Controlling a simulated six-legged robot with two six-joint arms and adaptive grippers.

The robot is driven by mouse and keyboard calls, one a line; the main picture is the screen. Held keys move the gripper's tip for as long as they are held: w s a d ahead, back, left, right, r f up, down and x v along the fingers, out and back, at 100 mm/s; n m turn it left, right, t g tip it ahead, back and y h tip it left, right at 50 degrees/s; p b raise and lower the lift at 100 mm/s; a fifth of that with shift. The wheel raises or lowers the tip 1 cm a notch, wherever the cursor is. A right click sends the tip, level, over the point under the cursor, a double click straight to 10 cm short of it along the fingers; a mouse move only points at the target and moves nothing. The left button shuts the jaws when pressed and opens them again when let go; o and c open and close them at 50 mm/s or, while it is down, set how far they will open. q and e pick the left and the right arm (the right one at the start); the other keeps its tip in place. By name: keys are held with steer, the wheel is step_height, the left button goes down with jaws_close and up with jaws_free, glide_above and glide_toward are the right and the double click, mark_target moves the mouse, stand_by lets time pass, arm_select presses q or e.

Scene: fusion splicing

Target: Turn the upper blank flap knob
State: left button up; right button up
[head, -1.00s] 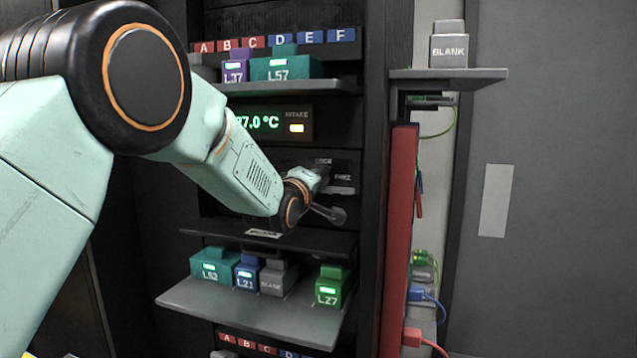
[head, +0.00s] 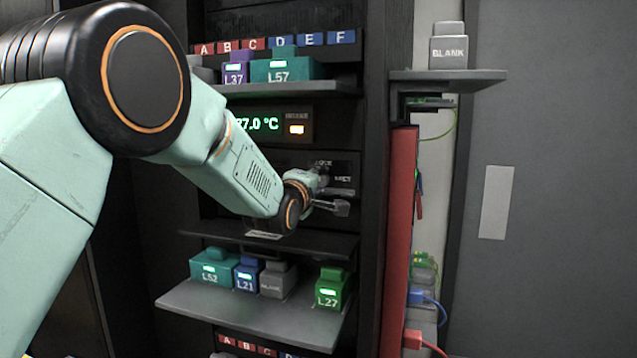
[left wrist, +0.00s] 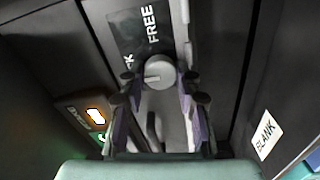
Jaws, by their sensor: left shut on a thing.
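In the left wrist view a round grey knob (left wrist: 160,69) with a pale index line sits between the two fingers of my left gripper (left wrist: 161,86). The gripper is shut on it. A dark plate (left wrist: 138,32) beside it reads FREE, with a second, partly hidden word. In the head view my left gripper (head: 332,196) is at the dark panel with the same lettering (head: 342,180). The knob cannot be made out there behind the gripper. A white BLANK label (left wrist: 267,135) shows to the right in the wrist view. My right gripper is not in view.
Above is the temperature display (head: 262,124) with a lit amber button. Below, a shelf (head: 245,312) holds several cassettes, including green L27 (head: 329,290). A grey BLANK block (head: 449,47) stands on the side shelf (head: 480,77). A red vertical rail (head: 398,240) is to the right.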

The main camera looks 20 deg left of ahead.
arm_select(q)
steer(key=o, duration=1.2)
steer(key=shift+s+a, duration=0.15)
steer(key=shift+s, duration=0.05)
steer(key=shift+c, duration=0.2)
steer(key=shift+w, duration=0.15)
steer(key=s, duration=1.2)
steer(key=shift+s+a, duration=0.15)
